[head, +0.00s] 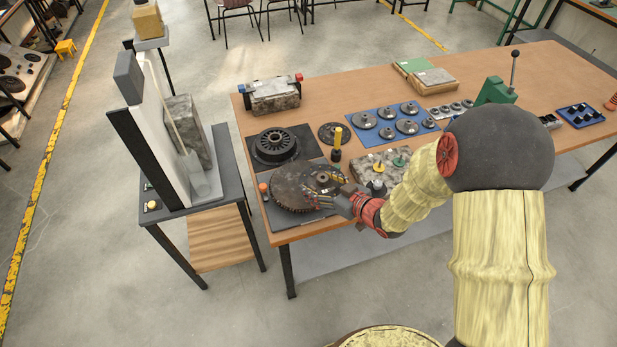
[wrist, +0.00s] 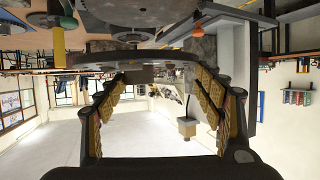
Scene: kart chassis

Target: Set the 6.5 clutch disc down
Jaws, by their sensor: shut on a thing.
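The clutch disc (head: 292,186) is a wide, dark, flat disc at the near left corner of the workbench, over a dark mat (head: 300,222). My gripper (head: 326,190) is at its right side, with fingers reaching over the disc. In the wrist view the disc (wrist: 135,60) shows nearly edge-on beyond the fingertips, and my gripper (wrist: 160,80) has one finger on each side. The fingers are shut on the disc, though the exact contact is hard to see. I cannot tell whether the disc touches the mat.
A black ringed part (head: 276,146) lies behind the disc. A yellow-handled tool (head: 338,140) and a grey stone-like block (head: 375,166) stand close to my gripper. A blue tray of gears (head: 392,123) is further back. A side table (head: 215,190) stands left.

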